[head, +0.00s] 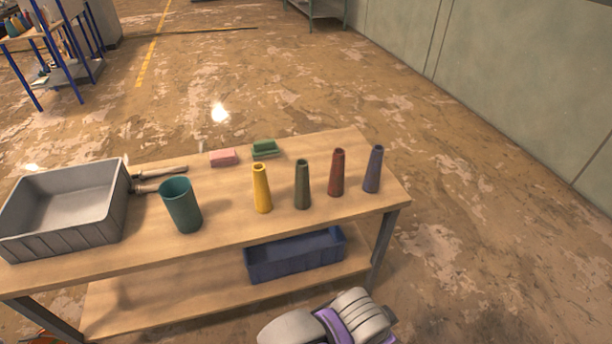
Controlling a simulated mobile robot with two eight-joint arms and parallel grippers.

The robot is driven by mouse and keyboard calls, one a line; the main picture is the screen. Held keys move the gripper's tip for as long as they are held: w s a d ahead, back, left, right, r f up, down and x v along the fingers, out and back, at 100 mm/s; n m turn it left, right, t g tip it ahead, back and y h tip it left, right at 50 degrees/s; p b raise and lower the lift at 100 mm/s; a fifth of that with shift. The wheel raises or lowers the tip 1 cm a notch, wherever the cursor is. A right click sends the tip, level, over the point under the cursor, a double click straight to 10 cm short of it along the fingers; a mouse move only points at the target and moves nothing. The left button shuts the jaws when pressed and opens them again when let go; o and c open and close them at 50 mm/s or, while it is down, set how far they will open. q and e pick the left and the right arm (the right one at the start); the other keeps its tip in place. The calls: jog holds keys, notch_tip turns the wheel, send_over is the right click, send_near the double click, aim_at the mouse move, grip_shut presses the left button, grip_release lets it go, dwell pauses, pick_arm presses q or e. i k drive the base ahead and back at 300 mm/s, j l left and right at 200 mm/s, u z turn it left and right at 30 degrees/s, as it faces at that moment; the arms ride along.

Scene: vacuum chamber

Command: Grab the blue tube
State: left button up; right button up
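The blue tube (374,169) is a tapered cone standing upright near the right end of the wooden table. It is the rightmost in a row of tubes. A red tube (338,173) stands close on its left, then a dark green tube (303,184) and a yellow tube (262,188). A grey, white and purple part of my own body shows at the bottom edge, below the table front. Neither gripper's fingers can be made out in the head view, and nothing touches the blue tube.
The wooden table (232,226) also holds a grey bin (98,221), a teal cup (181,206), a pink block (223,157), a green block (265,148) and tools. A blue bin (296,257) sits on the lower shelf. Floor right of the table is clear.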

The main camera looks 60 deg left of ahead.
aim_at(373, 173)
jog(key=u, duration=1.85)
